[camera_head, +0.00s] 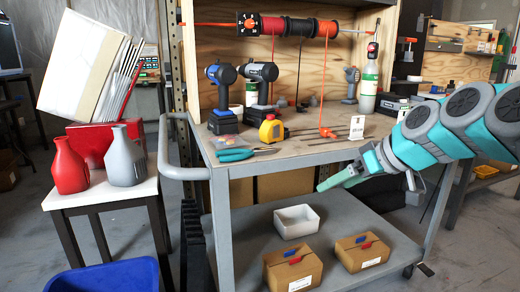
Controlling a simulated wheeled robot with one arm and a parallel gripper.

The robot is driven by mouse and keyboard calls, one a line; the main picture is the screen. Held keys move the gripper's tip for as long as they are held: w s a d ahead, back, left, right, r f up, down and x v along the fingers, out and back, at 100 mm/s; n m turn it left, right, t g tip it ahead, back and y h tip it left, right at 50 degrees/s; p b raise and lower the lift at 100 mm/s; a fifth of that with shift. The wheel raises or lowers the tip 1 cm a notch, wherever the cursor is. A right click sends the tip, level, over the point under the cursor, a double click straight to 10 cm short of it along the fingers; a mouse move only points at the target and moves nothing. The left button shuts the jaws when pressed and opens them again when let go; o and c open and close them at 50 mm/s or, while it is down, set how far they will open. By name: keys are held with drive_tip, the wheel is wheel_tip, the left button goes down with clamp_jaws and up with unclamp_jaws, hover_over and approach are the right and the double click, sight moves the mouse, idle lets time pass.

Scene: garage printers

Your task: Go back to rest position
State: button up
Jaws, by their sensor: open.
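My teal and grey arm reaches in from the right edge. My gripper (360,176) is at its end, in front of the right part of the grey cart's top shelf. It is open. I see nothing held in it. Its far side and exact distance from the cart edge are hard to tell.
The grey cart (300,158) carries drills, a yellow tape measure (271,131) and teal-handled pliers (245,154). Its lower shelf holds a white bin (297,222) and two cardboard boxes (293,270). A white side table (100,192) with two bottles stands left, a blue bin (105,277) in front.

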drive_tip(key=s+a+f+g+h, duration=0.1)
drive_tip(key=s+a+f+g, duration=0.2)
drive_tip(key=s+a+f, duration=0.5)
drive_tip(key=s+d+f+m+g+h, duration=0.2)
drive_tip(key=s+f, duration=0.5)
drive_tip(key=s, duration=0.5)
drive_tip(key=s+d+f+m+g+h, duration=0.2)
drive_tip(key=s+d+f+g, duration=0.1)
drive_tip(key=s+f, duration=0.5)
drive_tip(key=s, duration=0.3)
drive_tip(key=shift+s+m+g+h, duration=0.3)
drive_tip(key=shift+s+m+h, duration=0.1)
